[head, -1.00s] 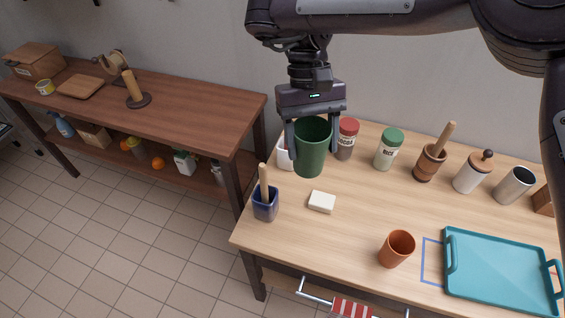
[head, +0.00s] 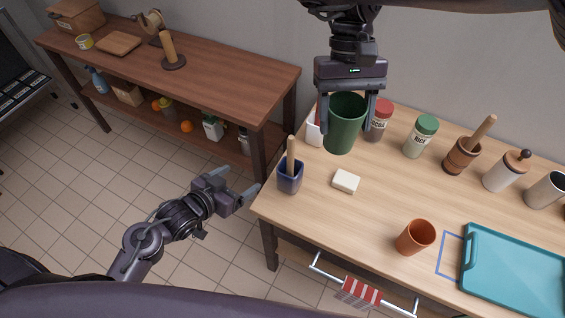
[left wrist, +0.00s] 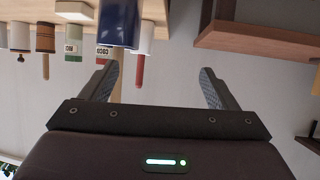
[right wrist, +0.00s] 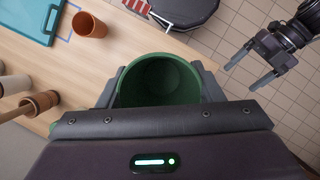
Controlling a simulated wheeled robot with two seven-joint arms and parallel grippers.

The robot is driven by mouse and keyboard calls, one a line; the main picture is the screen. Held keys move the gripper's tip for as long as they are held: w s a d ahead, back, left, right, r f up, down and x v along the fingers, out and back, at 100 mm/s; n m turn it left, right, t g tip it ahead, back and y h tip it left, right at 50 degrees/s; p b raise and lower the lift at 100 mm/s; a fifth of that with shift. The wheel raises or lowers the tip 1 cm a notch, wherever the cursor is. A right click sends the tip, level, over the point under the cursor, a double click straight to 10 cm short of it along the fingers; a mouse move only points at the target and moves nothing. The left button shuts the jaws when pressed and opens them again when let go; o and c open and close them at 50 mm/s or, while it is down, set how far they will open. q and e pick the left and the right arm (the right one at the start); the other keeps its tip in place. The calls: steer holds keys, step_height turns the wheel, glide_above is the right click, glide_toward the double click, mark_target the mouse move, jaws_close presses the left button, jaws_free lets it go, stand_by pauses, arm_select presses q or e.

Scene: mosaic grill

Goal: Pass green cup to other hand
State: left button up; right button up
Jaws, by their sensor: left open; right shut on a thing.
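The green cup (head: 345,125) is upright, held above the back left of the light wooden table. My right gripper (head: 347,112) comes down from above and is shut on it, one finger on each side. In the right wrist view the cup (right wrist: 160,82) shows its open, empty mouth between the fingers. My left gripper (head: 240,188) is open and empty, left of the table's left edge and lower left of the cup. It also shows in the right wrist view (right wrist: 240,75). The left wrist view does not clearly show the green cup.
A blue holder (head: 291,180) with a wooden handle stands at the table's left edge, near my left gripper. A white block (head: 346,181), an orange cup (head: 415,238), a teal tray (head: 515,275) and spice jars (head: 421,137) are on the table. A brown side table (head: 215,75) stands behind left.

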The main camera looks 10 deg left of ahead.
arm_select(q)
steer(key=s+d+r+m+t+h, duration=0.15)
steer(key=s+d+r+h, duration=0.25)
steer(key=d+r, duration=0.65)
steer(key=m+h, duration=0.2)
steer(key=m, duration=0.1)
glide_toward(330, 148)
step_height(330, 148, up, 3)
steer(key=shift+t, duration=0.45)
steer(key=x, duration=1)
steer(key=shift+w+d, duration=0.1)
steer(key=shift+w, duration=0.25)
steer(key=c, duration=1.1)
steer(key=shift+o, duration=0.2)
arm_select(e)
steer(key=o, duration=1.1)
steer(key=shift+c, duration=0.2)
